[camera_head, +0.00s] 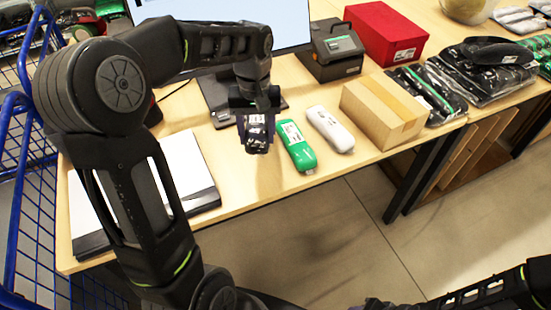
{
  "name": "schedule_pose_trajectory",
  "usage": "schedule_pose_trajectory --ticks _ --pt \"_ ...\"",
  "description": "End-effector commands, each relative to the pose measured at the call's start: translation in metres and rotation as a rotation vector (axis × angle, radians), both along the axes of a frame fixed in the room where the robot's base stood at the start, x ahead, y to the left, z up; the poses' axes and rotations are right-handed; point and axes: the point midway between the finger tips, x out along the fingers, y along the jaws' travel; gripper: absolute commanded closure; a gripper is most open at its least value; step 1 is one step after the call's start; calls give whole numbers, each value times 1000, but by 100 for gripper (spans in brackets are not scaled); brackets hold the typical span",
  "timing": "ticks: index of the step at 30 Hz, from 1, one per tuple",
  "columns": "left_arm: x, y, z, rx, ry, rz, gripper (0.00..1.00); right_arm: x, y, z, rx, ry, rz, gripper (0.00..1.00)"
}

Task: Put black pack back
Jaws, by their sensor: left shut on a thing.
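My left gripper (257,118) is over the table, pointing down, and shut on a small dark pack (257,138) with whitish print. The fingers cover part of the pack, and its contents are hard to make out. It hangs just left of a green pouch with a white label (297,147). Several other black clear-wrapped packs (490,78) lie in a pile at the table's right end. More dark packs (425,95) with green parts lie beside the cardboard box. My right arm enters at the bottom right, and its gripper does not show.
On the wooden table (240,190) are a white pouch (330,130), a cardboard box (384,110), a red box (385,33), a label printer (333,50), a monitor (215,12) and a white-topped flat item (185,165). A blue wire cart (25,180) stands at left.

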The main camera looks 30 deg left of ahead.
Motion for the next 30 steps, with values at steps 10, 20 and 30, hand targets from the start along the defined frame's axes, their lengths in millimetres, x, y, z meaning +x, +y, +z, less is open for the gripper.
schedule_pose_trajectory --ticks 10,20,30 --pt "0 -1 0 26 -43 -17 89 0 0 0 0 0 0 64" --pt "-1 -1 -24 25 -39 -14 89 0 0 0 0 0 0 64" --pt "0 -1 -64 25 -42 -15 89 0 0 1 0 0 0 64"
